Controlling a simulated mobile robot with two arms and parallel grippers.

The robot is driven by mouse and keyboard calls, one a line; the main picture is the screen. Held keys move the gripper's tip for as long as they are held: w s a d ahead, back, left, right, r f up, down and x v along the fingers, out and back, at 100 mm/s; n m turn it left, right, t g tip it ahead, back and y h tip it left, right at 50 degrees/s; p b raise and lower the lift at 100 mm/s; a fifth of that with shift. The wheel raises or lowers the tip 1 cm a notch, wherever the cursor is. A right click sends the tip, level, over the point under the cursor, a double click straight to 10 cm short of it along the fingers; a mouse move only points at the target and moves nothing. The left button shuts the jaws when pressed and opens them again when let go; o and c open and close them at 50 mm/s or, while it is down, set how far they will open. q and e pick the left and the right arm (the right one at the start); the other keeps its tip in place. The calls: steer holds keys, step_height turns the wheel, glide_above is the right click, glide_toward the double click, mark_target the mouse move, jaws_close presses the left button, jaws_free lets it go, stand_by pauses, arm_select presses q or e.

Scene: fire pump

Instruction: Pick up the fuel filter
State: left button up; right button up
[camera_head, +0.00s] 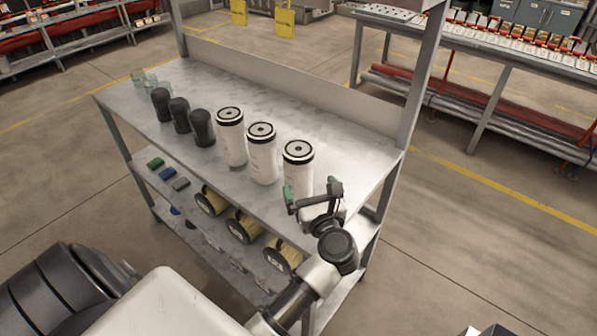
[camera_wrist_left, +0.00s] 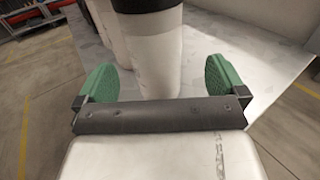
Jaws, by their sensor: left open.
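Three white cylindrical filters with black bands at the top stand upright in a row on the metal shelf. They are the left one (camera_head: 231,143), the middle one (camera_head: 262,160) and the right one (camera_head: 297,176). My left gripper (camera_head: 312,191) is open at the near side of the right filter. In the left wrist view a white filter (camera_wrist_left: 152,62) with a black band stands ahead, between the green finger pads of my left gripper (camera_wrist_left: 160,80) as seen. Gaps show on both sides, and I see no contact. My right gripper is not in view.
Several black cylinders (camera_head: 180,115) and greenish clear jars (camera_head: 145,80) stand farther left on the metal shelf (camera_head: 330,130). A lower shelf holds yellow-and-black rolls (camera_head: 243,226) and small blocks (camera_head: 167,173). A shelf post (camera_head: 418,85) rises at the right. Another workbench (camera_head: 500,50) stands behind.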

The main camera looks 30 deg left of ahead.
mark_target(303, 182)
arm_select(q)
steer(key=shift+w+a, duration=0.4)
steer(key=shift+a, duration=0.2)
steer(key=p+x, duration=0.2)
steer(key=x, duration=0.2)
steer(key=shift+a+f, duration=0.15)
steer(key=shift+a, duration=0.2)
steer(key=shift+w+a+f, duration=0.1)
steer(key=shift+a+f, duration=0.05)
steer(key=c, duration=1.1)
steer(key=shift+c, duration=0.8)
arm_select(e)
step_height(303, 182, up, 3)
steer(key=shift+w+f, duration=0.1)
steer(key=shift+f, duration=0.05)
